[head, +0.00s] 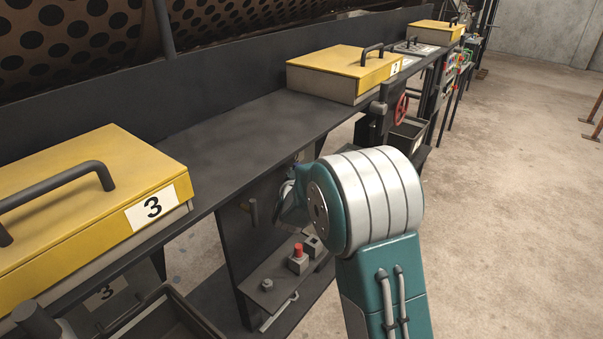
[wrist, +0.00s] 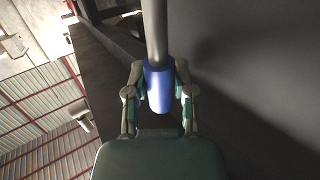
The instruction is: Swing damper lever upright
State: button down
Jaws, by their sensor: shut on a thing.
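The damper lever shows in the wrist view as a grey rod (wrist: 155,30) with a blue grip (wrist: 159,90) at its near end. My gripper (wrist: 159,72) has one finger on each side of the blue grip and is shut on it. The rod runs from the grip to the top edge of the wrist view, and its pivot is out of sight. In the head view my arm covers the lever, and my gripper's fingers are hidden behind it, close to the dark panel under the bench. I cannot tell the lever's tilt from these views.
A dark panel (wrist: 245,80) fills the right of the wrist view. In the head view, yellow lids (head: 345,67) stand along the dark bench (head: 225,135). A low shelf (head: 275,283) holds a red button (head: 298,250). A red handwheel (head: 401,107) is farther back.

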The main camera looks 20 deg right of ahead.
jog(key=shift+s+a+f+n+t, duration=0.3)
jog(key=shift+s+a+n+t, duration=0.2)
jog(key=shift+s+a+t, duration=0.15)
jog(key=shift+h, duration=0.3)
jog(key=shift+c, duration=2.2)
grip_release()
jog(key=shift+w+a, duration=0.1)
jog(key=shift+r, duration=0.15)
jog(key=shift+r, duration=0.15)
